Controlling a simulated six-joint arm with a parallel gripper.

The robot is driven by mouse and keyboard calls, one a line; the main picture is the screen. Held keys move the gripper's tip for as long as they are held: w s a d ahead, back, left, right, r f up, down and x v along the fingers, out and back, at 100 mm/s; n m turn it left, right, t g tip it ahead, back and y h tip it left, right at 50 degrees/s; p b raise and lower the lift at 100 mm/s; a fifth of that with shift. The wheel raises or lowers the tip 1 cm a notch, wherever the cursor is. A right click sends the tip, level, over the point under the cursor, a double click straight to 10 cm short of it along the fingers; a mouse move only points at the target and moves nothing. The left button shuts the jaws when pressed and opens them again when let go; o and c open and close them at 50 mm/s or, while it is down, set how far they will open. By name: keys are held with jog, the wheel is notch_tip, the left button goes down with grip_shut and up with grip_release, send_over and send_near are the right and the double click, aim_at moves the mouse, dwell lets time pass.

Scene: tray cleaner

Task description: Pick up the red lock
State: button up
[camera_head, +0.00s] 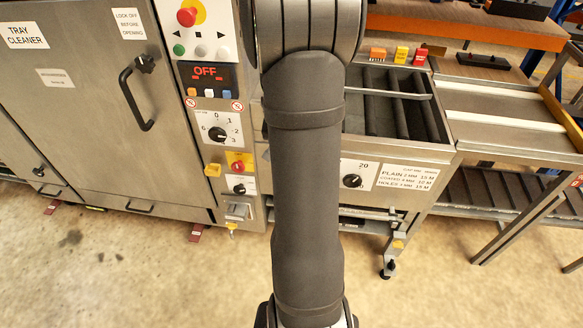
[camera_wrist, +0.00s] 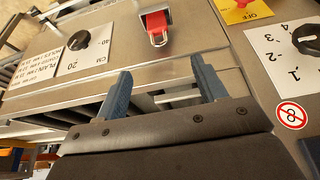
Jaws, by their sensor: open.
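The red lock (camera_wrist: 157,24) shows in the wrist view at the top centre. It is a small red padlock with a metal shackle, at a grey holder on the metal machine panel. My gripper (camera_wrist: 161,68) has its two blue-grey fingers apart with nothing between them. The lock is beyond the fingertips, roughly in line with the gap, and apart from them. In the head view I cannot see the lock or the gripper's fingers; my arm covers the middle of the panel.
A black dial (camera_wrist: 78,40) and a numbered rotary switch (camera_wrist: 308,40) flank the lock. A yellow switch plate (camera_wrist: 243,10) is close to its right. In the head view, the tray cleaner door (camera_head: 90,100) stands left and a roller bed (camera_head: 385,105) right.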

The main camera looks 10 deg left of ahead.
jog(key=shift+d+x, duration=0.15)
jog(key=shift+x, duration=4.2)
jog(key=shift+d+x, duration=0.1)
jog(key=shift+x, duration=4.2)
jog(key=c, duration=1.1)
jog(key=shift+c, duration=0.2)
